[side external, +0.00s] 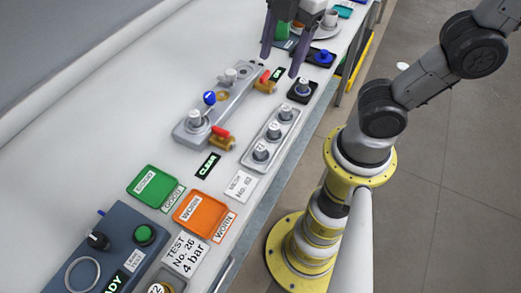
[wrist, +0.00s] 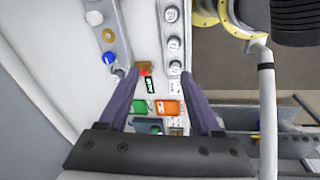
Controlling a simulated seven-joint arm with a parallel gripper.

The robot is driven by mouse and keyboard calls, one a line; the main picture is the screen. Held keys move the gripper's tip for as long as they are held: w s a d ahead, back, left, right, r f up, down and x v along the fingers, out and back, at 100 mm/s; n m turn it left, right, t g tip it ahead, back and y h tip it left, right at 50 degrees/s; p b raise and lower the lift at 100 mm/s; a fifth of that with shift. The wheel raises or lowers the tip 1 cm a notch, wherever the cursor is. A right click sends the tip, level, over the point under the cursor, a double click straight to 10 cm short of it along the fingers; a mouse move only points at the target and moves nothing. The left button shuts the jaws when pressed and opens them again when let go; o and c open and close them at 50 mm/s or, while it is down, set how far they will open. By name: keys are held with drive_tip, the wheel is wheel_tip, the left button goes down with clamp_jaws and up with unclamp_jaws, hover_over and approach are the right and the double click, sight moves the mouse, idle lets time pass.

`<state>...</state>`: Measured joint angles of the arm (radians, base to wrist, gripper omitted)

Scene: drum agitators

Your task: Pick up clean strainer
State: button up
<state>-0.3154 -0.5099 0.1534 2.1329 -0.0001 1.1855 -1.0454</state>
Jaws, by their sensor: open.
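Several small grey cylindrical parts with pale lettered tops are in view; I cannot tell by label which is the clean strainer. Three stand upright in a row in a light grey tray (side external: 283,126), the middle one (side external: 273,131) among them; the row also shows in the wrist view (wrist: 174,44). One more (side external: 303,86) stands in a small black holder (side external: 299,97). My gripper (side external: 280,62) is open and empty, above the bench beyond the tray and black holder. Its two purple fingers also show in the wrist view (wrist: 160,73), apart, with the right fingertip near the tray's row.
A grey fixture (side external: 217,104) with a blue knob (side external: 209,98) and red-handled brass valves (side external: 221,141) lies left of the tray. Green (side external: 151,184) and orange (side external: 199,212) trays and a dark control box (side external: 118,250) are nearer. The bench's left side is clear.

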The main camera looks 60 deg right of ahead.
drive_tip(key=a+f+n+g, duration=0.2)
drive_tip(key=a+n, duration=0.3)
drive_tip(key=a, duration=0.3)
hover_over(260, 147)
drive_tip(key=shift+h, duration=0.3)
drive_tip(key=f, duration=0.8)
drive_tip(key=shift+s+a+f, duration=0.15)
drive_tip(key=shift+a+f, duration=0.1)
drive_tip(key=shift+f, duration=0.1)
drive_tip(key=shift+d+f, duration=0.15)
drive_tip(key=shift+f, duration=1.2)
drive_tip(key=shift+d+f, duration=0.1)
drive_tip(key=shift+f, duration=1.25)
clamp_jaws()
